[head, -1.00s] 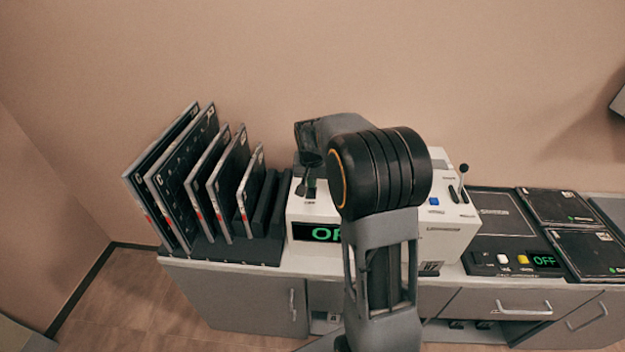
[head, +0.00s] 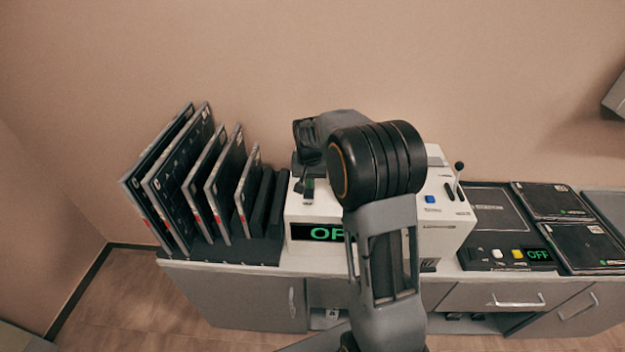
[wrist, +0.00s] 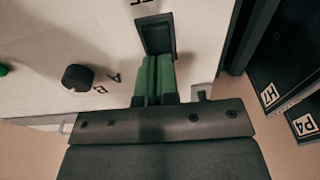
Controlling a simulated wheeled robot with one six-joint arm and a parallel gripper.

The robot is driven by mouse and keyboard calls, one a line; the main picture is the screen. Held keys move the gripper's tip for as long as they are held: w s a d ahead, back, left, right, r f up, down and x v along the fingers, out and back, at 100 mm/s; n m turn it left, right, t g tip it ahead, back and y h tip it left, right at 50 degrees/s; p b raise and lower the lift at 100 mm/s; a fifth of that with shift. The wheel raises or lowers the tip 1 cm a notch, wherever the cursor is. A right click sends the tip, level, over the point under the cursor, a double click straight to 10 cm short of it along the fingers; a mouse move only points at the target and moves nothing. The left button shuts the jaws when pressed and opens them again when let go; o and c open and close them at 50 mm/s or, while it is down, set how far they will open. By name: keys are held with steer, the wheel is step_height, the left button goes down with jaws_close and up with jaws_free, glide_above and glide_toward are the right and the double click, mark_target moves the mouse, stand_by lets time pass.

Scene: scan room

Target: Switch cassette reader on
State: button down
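The cassette reader (head: 455,215) is a white box on the counter, partly hidden behind my arm. Its dark front display (head: 312,232) shows green letters "OF", the rest covered by my arm. A blue button (head: 430,199) and a black-knobbed lever (head: 458,180) are at its right. My gripper (head: 307,193) is over the reader's top left. In the wrist view its green fingertips (wrist: 154,75) are together, with nothing visible between them, close to a black-framed rectangular recess or switch (wrist: 155,20) on the white surface. Contact cannot be told. A round black knob (wrist: 77,78) stands beside them.
Several dark cassettes stand in a rack (head: 262,250) left of the reader, close to my gripper. Right of it lies a black panel (head: 488,212) with white and yellow buttons and an "OFF" display (head: 538,254). More flat cassettes (head: 585,245) lie farther right. A wall is behind.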

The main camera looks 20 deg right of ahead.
mark_target(309, 192)
steer(key=shift+s+a+f, duration=0.25)
steer(key=shift+s+a, duration=0.1)
steer(key=shift+s, duration=0.3)
steer(key=shift+r, duration=0.1)
steer(key=shift+r, duration=0.2)
step_height(309, 192, up, 14)
steer(key=p, duration=0.2)
steer(key=shift+s+a, duration=0.2)
steer(key=shift+s, duration=0.15)
steer(key=shift+f, duration=0.1)
